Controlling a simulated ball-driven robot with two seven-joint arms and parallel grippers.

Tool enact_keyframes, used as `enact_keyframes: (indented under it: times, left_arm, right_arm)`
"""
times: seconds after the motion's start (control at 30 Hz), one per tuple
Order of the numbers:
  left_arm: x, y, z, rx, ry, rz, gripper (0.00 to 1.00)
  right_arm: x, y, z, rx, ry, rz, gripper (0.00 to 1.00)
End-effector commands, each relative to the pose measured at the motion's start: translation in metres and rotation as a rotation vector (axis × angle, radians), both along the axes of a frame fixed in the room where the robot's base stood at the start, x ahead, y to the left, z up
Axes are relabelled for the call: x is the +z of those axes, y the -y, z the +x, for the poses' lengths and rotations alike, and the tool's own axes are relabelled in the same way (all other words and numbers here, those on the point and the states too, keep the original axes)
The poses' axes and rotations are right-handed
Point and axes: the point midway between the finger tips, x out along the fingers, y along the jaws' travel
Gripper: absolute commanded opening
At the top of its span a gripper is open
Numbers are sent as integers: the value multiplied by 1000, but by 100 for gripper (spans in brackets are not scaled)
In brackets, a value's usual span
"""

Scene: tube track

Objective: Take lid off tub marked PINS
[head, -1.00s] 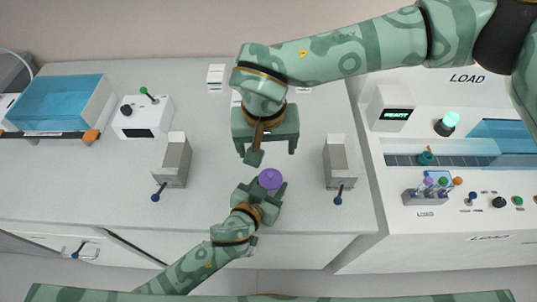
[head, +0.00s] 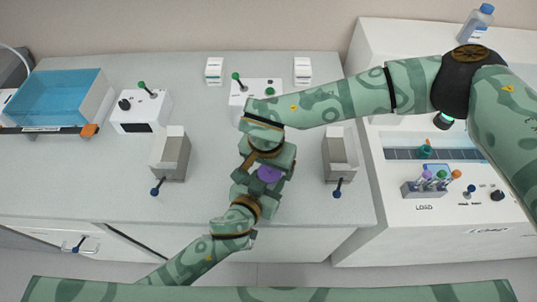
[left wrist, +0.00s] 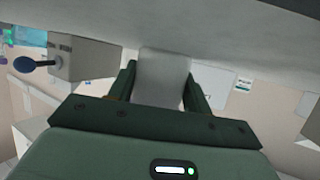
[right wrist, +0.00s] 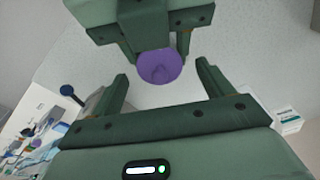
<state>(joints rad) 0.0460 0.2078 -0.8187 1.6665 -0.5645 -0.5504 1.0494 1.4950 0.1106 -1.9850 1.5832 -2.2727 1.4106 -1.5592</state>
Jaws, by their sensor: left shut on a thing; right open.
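A tub with a round purple lid (head: 269,173) is held over the middle of the bench; the lid also shows in the right wrist view (right wrist: 160,66). My left gripper (head: 262,187) is shut on the pale tub body (left wrist: 163,78), seen between its fingers in the left wrist view. My right gripper (head: 268,163) is open, with its fingers pointing at the lid. In the right wrist view the lid sits just beyond and between the right fingertips (right wrist: 161,75), apart from both. No PINS marking is readable, and the arms hide most of the tub.
Two grey blocks with blue-knobbed levers stand left (head: 172,155) and right (head: 339,157) of the grippers. A white switch box (head: 243,108) and two small white boxes (head: 214,70), (head: 302,70) are behind. A tube rack (head: 423,188) stands at right.

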Motion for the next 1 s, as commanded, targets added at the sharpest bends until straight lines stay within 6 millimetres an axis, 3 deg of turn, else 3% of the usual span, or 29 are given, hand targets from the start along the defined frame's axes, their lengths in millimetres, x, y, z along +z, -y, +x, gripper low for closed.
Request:
enact_keyframes:
  times: [0.37, 0.57, 1.0]
  left_arm:
    - [0, 0, 0, 0, 0, 0, 8]
    - [0, 0, 0, 0, 0, 0, 8]
    - [0, 0, 0, 0, 0, 0, 8]
  right_arm:
    - [-8, 1, 1, 1, 1, 0, 79]
    - [-8, 1, 1, 1, 0, -1, 27]
    - [-7, 1, 1, 0, 1, 0, 25]
